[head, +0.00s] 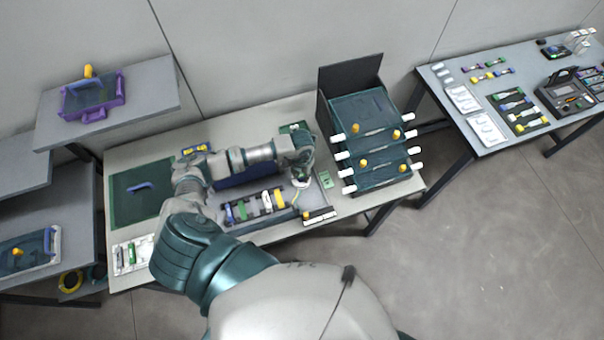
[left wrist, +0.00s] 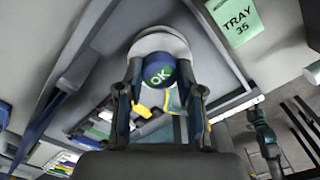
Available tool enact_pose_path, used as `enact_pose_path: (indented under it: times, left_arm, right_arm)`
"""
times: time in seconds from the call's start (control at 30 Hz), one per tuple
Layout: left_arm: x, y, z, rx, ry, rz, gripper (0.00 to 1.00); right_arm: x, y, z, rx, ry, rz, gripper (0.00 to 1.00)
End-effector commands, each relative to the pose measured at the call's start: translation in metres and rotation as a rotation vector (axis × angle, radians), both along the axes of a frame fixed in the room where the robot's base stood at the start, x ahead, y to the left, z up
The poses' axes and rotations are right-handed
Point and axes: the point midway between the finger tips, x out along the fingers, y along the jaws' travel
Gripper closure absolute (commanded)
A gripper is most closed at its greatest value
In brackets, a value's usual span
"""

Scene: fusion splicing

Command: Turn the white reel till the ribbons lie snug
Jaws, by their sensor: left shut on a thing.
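The white reel (left wrist: 165,40) shows in the left wrist view with a dark blue hub marked "OK" (left wrist: 158,75). My left gripper (left wrist: 162,92) has a finger on each side of the hub and is shut on the reel. In the head view the left gripper (head: 303,170) is over the right part of the grey tray (head: 262,229), with the reel (head: 301,183) just below it and partly hidden. Yellow and pale ribbons (left wrist: 146,108) show between the fingers; I cannot tell how snug they lie. My right gripper cannot be made out in the head view.
A green label "TRAY 35" (left wrist: 235,25) lies beside the reel. Several coloured cassettes (head: 255,205) sit in the tray. A dark rack (head: 370,125) with white-ended handles stands close on the right. A second table (head: 520,90) is farther right, with open floor between.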

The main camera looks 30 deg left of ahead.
Motion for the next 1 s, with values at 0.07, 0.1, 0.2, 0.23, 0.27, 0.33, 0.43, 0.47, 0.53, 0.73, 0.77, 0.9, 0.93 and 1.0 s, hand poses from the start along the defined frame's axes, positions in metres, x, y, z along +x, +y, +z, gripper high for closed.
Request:
enact_pose_path:
  times: [0.07, 0.1, 0.2, 0.23, 0.27, 0.33, 0.43, 0.47, 0.53, 0.73, 0.77, 0.9, 0.93, 1.0]
  left_arm:
    - [-0.002, -0.003, -0.004, -0.005, 0.004, -0.06, 0.98]
    - [-0.002, -0.003, -0.005, -0.005, 0.005, -0.109, 0.98]
    - [-0.002, -0.003, -0.006, -0.005, 0.005, -0.241, 0.98]
    - [-0.002, -0.003, -0.006, -0.005, 0.005, -0.275, 0.98]
    - [-0.002, -0.002, -0.006, -0.005, 0.005, -0.304, 0.98]
    - [-0.002, -0.002, -0.005, -0.004, 0.007, -0.353, 0.98]
    - [-0.002, -0.003, -0.003, -0.004, 0.008, -0.378, 0.98]
    - [-0.002, -0.003, -0.003, -0.004, 0.009, -0.379, 0.98]
    - [-0.003, -0.002, -0.002, -0.005, 0.009, -0.377, 0.98]
    - [-0.002, -0.003, -0.002, -0.005, 0.008, -0.376, 0.43]
    - [-0.002, -0.003, -0.002, -0.005, 0.007, -0.376, 0.38]
    - [-0.002, -0.003, 0.0, -0.005, 0.005, -0.375, 0.38]
    - [-0.001, -0.003, 0.0, -0.005, 0.004, -0.375, 0.38]
    - [-0.001, -0.003, 0.0, -0.005, 0.004, -0.375, 0.38]
  right_arm:
    - [0.0, -0.004, -0.008, -0.004, 0.0, 0.0, 0.57]
    - [0.0, -0.004, -0.012, -0.005, 0.001, 0.0, 0.57]
    - [-0.001, -0.003, -0.023, -0.004, 0.001, -0.001, 0.57]
    - [-0.001, -0.002, -0.026, -0.002, 0.002, -0.001, 0.57]
    - [-0.001, -0.001, -0.028, -0.001, 0.002, -0.002, 0.57]
    - [-0.001, 0.003, -0.03, 0.004, 0.002, -0.004, 0.57]
    - [-0.001, 0.011, -0.03, 0.012, 0.002, -0.005, 0.57]
    - [-0.001, 0.013, -0.03, 0.014, 0.002, -0.006, 0.57]
    - [-0.001, 0.015, -0.029, 0.017, 0.002, -0.004, 0.57]
    - [-0.001, 0.012, -0.029, 0.014, 0.002, -0.003, 0.57]
    - [-0.001, 0.012, -0.029, 0.014, 0.002, -0.003, 0.57]
    - [-0.001, 0.009, -0.029, 0.011, 0.002, -0.002, 0.57]
    - [-0.001, 0.009, -0.029, 0.01, 0.002, -0.002, 0.57]
    - [-0.001, 0.007, -0.029, 0.008, 0.002, -0.001, 0.57]
